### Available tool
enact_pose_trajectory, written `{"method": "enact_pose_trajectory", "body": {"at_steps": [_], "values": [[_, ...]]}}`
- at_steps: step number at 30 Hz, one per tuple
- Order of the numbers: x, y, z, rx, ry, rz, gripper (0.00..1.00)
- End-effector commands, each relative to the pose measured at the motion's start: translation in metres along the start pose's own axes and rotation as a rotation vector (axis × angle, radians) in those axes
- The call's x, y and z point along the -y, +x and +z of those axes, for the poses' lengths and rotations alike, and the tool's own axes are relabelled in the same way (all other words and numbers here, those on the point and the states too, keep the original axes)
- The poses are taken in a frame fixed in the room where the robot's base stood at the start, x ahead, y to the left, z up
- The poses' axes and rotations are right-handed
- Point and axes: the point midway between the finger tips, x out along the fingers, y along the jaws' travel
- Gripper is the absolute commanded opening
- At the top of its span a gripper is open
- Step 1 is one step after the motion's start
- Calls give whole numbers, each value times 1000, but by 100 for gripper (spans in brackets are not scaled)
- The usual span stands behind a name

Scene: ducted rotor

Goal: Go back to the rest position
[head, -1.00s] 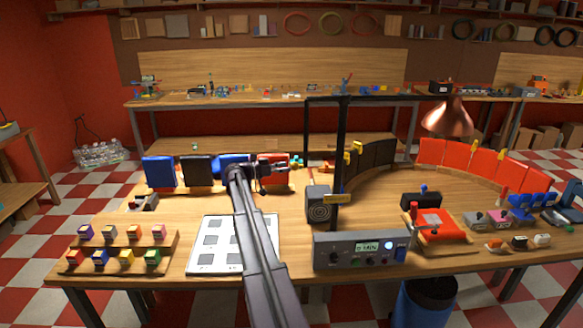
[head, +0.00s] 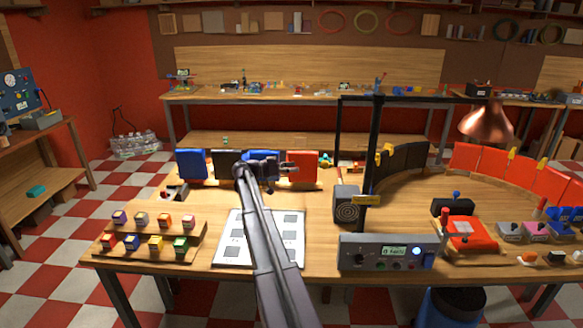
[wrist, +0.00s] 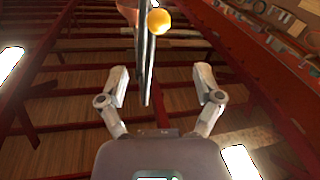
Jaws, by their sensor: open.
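My gripper (head: 291,169) is held above the workbench (head: 215,203), in front of the blue and red upright panels. It also shows in the wrist view (wrist: 160,78), with its two fingers spread wide and nothing between them. The wrist view faces up at dark red ceiling beams, with a yellow ball-like shape (wrist: 159,21) and a thin dark rod beyond the fingers. My arm reaches out over the white sheet with grey squares (head: 232,243) and hides part of it.
A rack of small coloured blocks (head: 194,245) stands at the left. A grey control box (head: 388,252) is at the front, with a tall black frame (head: 372,150) behind it. A copper lamp (head: 487,122) hangs at the right. A side table (head: 52,133) is at far left.

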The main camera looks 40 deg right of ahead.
Motion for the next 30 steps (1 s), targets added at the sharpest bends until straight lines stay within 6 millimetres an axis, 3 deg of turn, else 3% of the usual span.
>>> {"method": "enact_pose_trajectory", "body": {"at_steps": [11,17,23,30], "values": [[-2,-2,2,6,-6,-4,84],[-17,-20,19,75,-85,-52,84],[-52,-62,61,226,-277,-180,84],[-109,-130,123,425,-586,-431,84]]}}
